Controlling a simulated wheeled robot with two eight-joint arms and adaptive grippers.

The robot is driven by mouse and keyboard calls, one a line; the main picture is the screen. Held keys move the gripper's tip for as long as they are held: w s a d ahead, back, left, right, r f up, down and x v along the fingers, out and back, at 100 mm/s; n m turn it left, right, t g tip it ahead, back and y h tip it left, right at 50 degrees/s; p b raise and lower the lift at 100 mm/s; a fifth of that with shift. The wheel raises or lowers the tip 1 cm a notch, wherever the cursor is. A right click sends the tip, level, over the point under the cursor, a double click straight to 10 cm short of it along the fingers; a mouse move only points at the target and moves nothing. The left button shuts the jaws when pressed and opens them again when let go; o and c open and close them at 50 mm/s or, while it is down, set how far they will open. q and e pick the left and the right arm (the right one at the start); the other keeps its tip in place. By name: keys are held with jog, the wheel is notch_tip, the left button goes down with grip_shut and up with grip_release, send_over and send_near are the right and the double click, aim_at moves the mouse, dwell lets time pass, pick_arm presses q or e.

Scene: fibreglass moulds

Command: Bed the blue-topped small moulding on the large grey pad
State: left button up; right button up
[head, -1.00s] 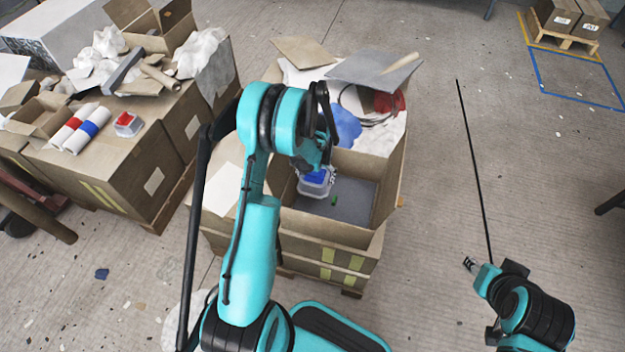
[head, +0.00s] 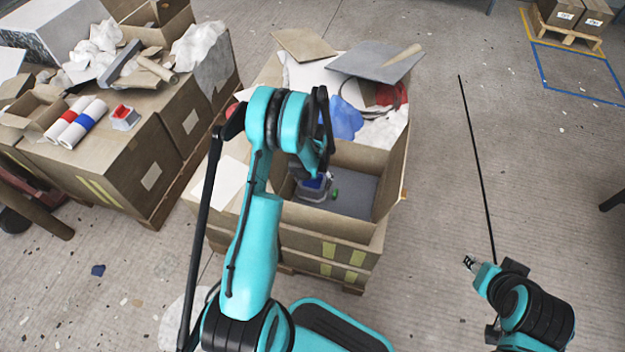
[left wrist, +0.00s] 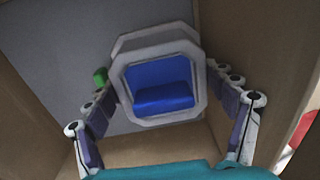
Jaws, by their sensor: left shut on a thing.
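The small moulding with a blue top (head: 314,187) is a pale grey octagonal frame around a blue recess. It is inside an open cardboard box, at the large grey pad (head: 357,193) on the box floor. In the left wrist view the moulding (left wrist: 140,72) sits between the fingers of my left gripper (left wrist: 160,85), which is shut on it. I cannot tell whether its underside touches the pad (left wrist: 70,50). My arm hides part of the gripper in the head view. My right gripper (head: 470,263) is far off at the lower right, too small to read.
A small green piece (head: 335,194) lies on the pad beside the moulding. Cardboard walls (head: 388,190) close in around the gripper. A blue bag (head: 345,120) and a grey sheet (head: 375,62) lie behind. Cluttered boxes (head: 100,165) stand at the left.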

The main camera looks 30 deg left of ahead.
pick_arm(q)
jog(key=shift+f, duration=0.65)
dwell(0.4)
jog(key=o, duration=1.3)
jog(key=shift+o, duration=0.2)
jog(key=r, duration=1.2)
jog(key=shift+d, duration=0.3)
